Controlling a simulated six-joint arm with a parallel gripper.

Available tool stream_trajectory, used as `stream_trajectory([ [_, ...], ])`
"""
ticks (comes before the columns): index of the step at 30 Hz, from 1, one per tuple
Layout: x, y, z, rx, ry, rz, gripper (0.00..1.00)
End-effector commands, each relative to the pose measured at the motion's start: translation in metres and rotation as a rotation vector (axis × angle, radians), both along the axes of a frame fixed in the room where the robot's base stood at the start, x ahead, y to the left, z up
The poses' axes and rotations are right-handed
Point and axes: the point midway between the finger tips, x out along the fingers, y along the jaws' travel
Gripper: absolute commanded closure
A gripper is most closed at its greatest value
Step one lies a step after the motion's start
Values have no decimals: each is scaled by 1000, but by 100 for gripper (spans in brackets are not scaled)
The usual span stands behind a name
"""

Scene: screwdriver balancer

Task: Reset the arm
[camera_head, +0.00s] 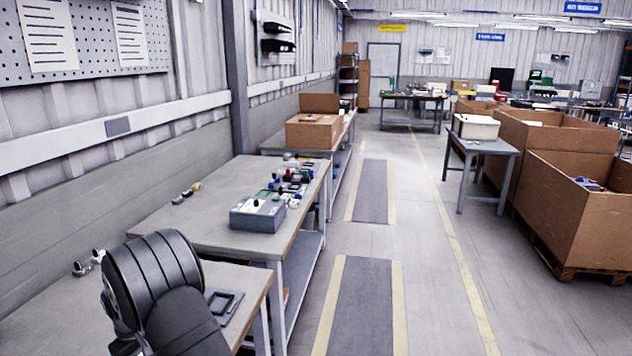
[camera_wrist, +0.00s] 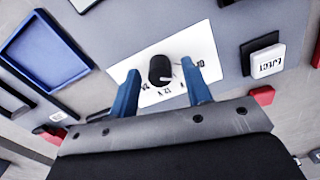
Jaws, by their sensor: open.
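In the wrist view, my gripper (camera_wrist: 160,70) has two blue fingers spread apart, with nothing between them that they touch. A black round knob (camera_wrist: 160,70) with a white pointer mark sits on a white label plate (camera_wrist: 206,54) with printed marks, in the gap between the fingertips. I cannot tell how far the fingertips are above the plate. The plate is on a grey panel (camera_wrist: 150,25). In the head view, my dark arm fills the lower left and the gripper is hidden.
In the head view, a grey box (camera_head: 262,218) and several small parts stand on the second workbench (camera_head: 185,228). The aisle (camera_head: 320,250) is clear. Cardboard bins (camera_head: 570,215) stand right.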

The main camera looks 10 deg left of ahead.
Motion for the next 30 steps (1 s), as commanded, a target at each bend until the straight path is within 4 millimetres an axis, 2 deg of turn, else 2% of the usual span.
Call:
stream_trajectory([
  [18, 0, 0, 0, 0, 0, -444, 55],
  [30, 0, 0, 0, 0, 0, -506, 55],
])
